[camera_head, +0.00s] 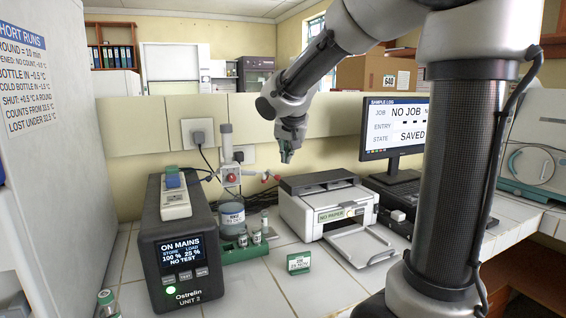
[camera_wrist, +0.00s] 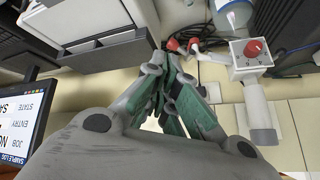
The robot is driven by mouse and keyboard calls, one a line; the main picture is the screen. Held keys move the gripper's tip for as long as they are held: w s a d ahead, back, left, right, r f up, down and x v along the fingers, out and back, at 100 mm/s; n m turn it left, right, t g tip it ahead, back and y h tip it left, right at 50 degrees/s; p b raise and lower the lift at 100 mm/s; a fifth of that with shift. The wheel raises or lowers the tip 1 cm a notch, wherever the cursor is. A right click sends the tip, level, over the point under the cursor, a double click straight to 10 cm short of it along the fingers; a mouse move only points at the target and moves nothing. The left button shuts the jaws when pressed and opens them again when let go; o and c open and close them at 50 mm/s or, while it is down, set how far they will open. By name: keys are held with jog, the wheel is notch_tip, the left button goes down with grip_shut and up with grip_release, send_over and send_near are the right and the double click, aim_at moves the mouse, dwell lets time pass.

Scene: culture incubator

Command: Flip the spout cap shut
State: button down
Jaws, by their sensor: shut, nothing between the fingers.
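A bottle-top dispenser (camera_head: 227,155) stands on a labelled bottle (camera_head: 232,218) at the back of the bench, with a red knob on its front. Its spout reaches right and ends in small red parts, the spout cap (camera_head: 277,177) among them. In the wrist view the red cap (camera_wrist: 173,45) and the dispenser's white body (camera_wrist: 250,65) appear upside down beyond my fingers. My gripper (camera_head: 287,157) is shut and empty, pointing down just above and slightly right of the spout end. It also shows in the wrist view (camera_wrist: 170,95), apart from the cap. Whether the cap hangs open is too small to tell.
A grey power unit (camera_head: 176,235) stands left of the bottle, and a green rack (camera_head: 243,252) with vials in front of it. A printer (camera_head: 325,205) stands right, close below my gripper. Cables run behind the dispenser.

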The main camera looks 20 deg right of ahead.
jog(key=s+r, duration=0.3)
jog(key=s, duration=0.1)
jog(key=shift+d+r, duration=0.15)
jog(key=shift+r, duration=0.2)
jog(key=s+f+n+g+y, duration=0.1)
jog(key=s+f+n, duration=0.2)
jog(key=s, duration=1)
jog(key=s+d+f+n+g+y, duration=0.1)
jog(key=s+f+n, duration=0.2)
jog(key=s, duration=1)
notch_tip(320, 180, down, 3)
jog(key=shift+s+d+r+n+g, duration=0.1)
jog(key=shift+s+d+n+g, duration=0.1)
jog(key=shift+d+n+g, duration=0.15)
